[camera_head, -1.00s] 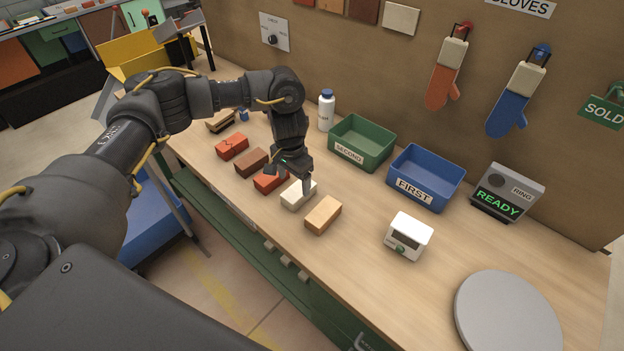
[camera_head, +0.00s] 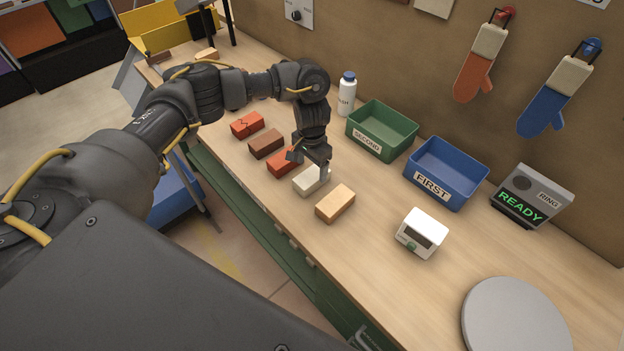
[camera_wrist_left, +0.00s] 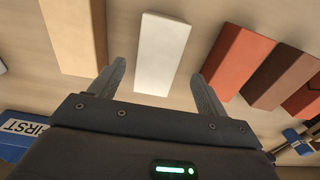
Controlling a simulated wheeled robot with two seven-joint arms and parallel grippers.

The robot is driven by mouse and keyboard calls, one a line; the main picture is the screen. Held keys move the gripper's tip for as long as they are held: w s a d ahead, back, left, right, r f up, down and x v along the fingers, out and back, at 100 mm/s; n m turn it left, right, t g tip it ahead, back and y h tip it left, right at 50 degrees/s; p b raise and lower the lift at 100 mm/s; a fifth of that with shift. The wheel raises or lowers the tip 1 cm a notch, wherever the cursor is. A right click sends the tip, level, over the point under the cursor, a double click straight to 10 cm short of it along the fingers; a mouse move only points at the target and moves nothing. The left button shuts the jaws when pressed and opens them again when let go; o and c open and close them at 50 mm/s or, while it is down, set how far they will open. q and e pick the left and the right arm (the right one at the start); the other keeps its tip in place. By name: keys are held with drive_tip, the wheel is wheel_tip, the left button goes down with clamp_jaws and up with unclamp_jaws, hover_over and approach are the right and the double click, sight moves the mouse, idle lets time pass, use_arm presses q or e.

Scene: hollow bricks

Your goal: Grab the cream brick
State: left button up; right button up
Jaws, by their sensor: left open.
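The cream brick (camera_head: 312,180) lies on the wooden table, between a tan brick (camera_head: 335,204) and a red brick (camera_head: 281,162). In the left wrist view the cream brick (camera_wrist_left: 163,53) lies ahead of the fingers, its near end reaching between them. My left gripper (camera_head: 309,166) is just above the cream brick and partly covers it. In the left wrist view the left gripper (camera_wrist_left: 160,80) is open, one finger on each side of the brick, with nothing held. My right gripper is not in view.
A brown brick (camera_head: 266,144) and a cracked red brick (camera_head: 247,124) continue the row. A green SECOND bin (camera_head: 367,149), a blue FIRST bin (camera_head: 432,191), a white device (camera_head: 422,233) and a grey disc (camera_head: 515,318) stand on the table. A white bottle (camera_head: 346,97) stands behind.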

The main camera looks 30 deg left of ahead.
sight(312, 174)
use_arm(q)
drive_tip(key=f, duration=0.4)
drive_tip(key=shift+s+d+b, duration=0.2)
drive_tip(key=shift+b, duration=0.1)
drive_tip(key=shift+f, duration=0.55)
drive_tip(key=c, duration=1.4)
drive_tip(key=shift+w+r, duration=0.1)
drive_tip(key=shift+r, duration=0.05)
drive_tip(key=shift+r, duration=0.6)
wheel_tip(312, 174, up, 3)
drive_tip(key=shift+f+p, duration=0.2)
drive_tip(key=shift+p, duration=0.5)
drive_tip(key=s+d+r, duration=0.2)
drive_tip(key=s+r, duration=0.1)
drive_tip(key=s, duration=0.1)
drive_tip(key=s+d+r, duration=0.2)
drive_tip(key=s+r, duration=0.1)
drive_tip(key=s, duration=0.1)
drive_tip(key=s+d+r, duration=0.2)
drive_tip(key=s+r, duration=0.1)
drive_tip(key=s, duration=0.1)
drive_tip(key=shift+s, duration=0.25)
